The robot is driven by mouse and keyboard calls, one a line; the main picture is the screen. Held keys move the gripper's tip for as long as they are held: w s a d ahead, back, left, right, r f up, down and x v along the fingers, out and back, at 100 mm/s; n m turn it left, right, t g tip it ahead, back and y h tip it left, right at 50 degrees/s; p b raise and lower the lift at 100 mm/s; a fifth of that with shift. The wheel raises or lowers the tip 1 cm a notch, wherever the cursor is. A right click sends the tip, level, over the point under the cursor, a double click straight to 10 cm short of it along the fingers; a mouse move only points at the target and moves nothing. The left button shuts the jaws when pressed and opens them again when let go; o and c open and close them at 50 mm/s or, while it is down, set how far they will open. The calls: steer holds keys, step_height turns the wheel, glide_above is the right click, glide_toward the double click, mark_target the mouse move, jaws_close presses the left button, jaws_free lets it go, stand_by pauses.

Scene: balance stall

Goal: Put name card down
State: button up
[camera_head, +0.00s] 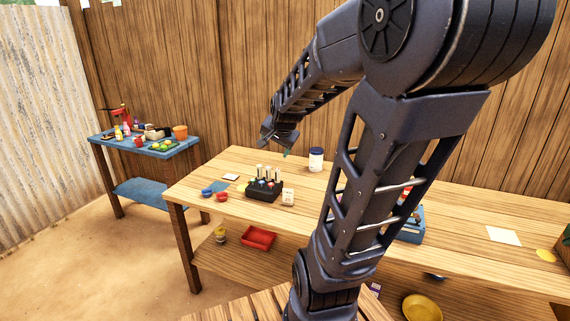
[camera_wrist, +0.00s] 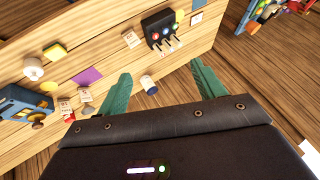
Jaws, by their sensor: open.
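My gripper (camera_head: 279,140) is raised above the far side of the long wooden table. In the wrist view its two teal fingers (camera_wrist: 163,88) stand wide apart, with nothing held between them. A small upright white card-like piece with printing (camera_head: 288,197) stands beside the black rack; it also shows in the wrist view (camera_wrist: 131,39). A small flat white card (camera_head: 231,177) lies near the table's left end. I cannot tell which of these is the name card. My gripper is well apart from both.
The black rack (camera_head: 264,190) holds several upright pieces. A white jar with a blue lid (camera_head: 316,158) stands near the back edge. Red and blue small items (camera_head: 215,193) lie at the left. A purple square (camera_wrist: 88,76) lies on bare tabletop. My arm hides the table's middle.

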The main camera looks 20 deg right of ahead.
steer(key=s+a+r+n+g, duration=0.1)
steer(key=s+a+n+g, duration=0.2)
steer(key=s+n, duration=0.6)
steer(key=s, duration=0.7)
steer(key=shift+s+a+r+y, duration=0.15)
steer(key=shift+s+r+y, duration=0.05)
steer(key=shift+r+y, duration=0.15)
steer(key=shift+o, duration=0.5)
stand_by(0.5)
